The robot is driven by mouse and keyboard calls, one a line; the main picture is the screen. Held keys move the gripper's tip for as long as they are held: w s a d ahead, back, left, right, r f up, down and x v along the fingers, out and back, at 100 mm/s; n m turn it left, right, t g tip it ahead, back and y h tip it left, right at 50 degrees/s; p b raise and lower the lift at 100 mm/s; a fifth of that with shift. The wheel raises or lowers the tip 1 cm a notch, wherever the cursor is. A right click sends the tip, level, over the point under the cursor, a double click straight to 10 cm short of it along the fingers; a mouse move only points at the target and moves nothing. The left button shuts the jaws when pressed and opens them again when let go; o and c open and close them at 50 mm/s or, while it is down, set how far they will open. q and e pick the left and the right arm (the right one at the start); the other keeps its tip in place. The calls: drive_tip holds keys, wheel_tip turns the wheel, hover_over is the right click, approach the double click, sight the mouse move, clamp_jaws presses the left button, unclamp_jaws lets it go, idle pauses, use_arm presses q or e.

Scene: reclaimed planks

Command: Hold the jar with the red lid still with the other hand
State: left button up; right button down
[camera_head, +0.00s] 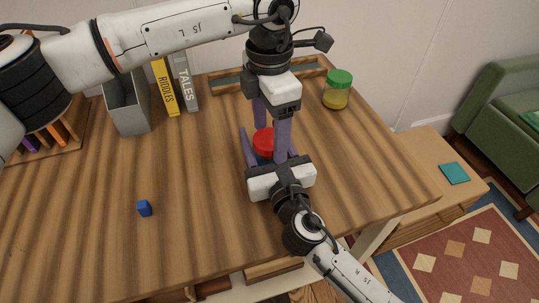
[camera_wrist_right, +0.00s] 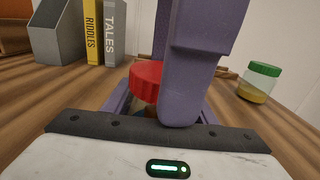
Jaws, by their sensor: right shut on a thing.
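The jar with the red lid (camera_head: 265,141) stands on the wooden table; its body is mostly hidden by my grippers. The red lid also shows in the right wrist view (camera_wrist_right: 146,82), partly behind a purple finger of my left gripper. My right gripper (camera_head: 268,152) reaches in from the front, low, and is shut on the jar. My left gripper (camera_head: 271,141) points down from above with its fingers apart, one on the far side of the lid and one on the near right side. I cannot tell whether they touch it.
A jar with a green lid (camera_head: 338,90) stands at the back right. A grey holder (camera_head: 128,106) and two books, yellow (camera_head: 166,88) and grey (camera_head: 186,84), stand at the back left.

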use_arm(q)
drive_tip(key=shift+r, duration=2.25)
drive_tip(key=shift+c, duration=0.4)
drive_tip(key=n, duration=0.2)
drive_tip(key=r+n, duration=0.1)
drive_tip(key=n, duration=0.3)
drive_tip(key=shift+r, duration=0.35)
drive_tip(key=n, duration=0.2)
drive_tip(key=r+n, duration=0.1)
drive_tip(key=n, duration=0.3)
drive_tip(key=shift+r+n, duration=0.3)
drive_tip(key=shift+r, duration=0.1)
drive_tip(key=shift+f, duration=4.05)
drive_tip(key=shift+c, duration=0.2)
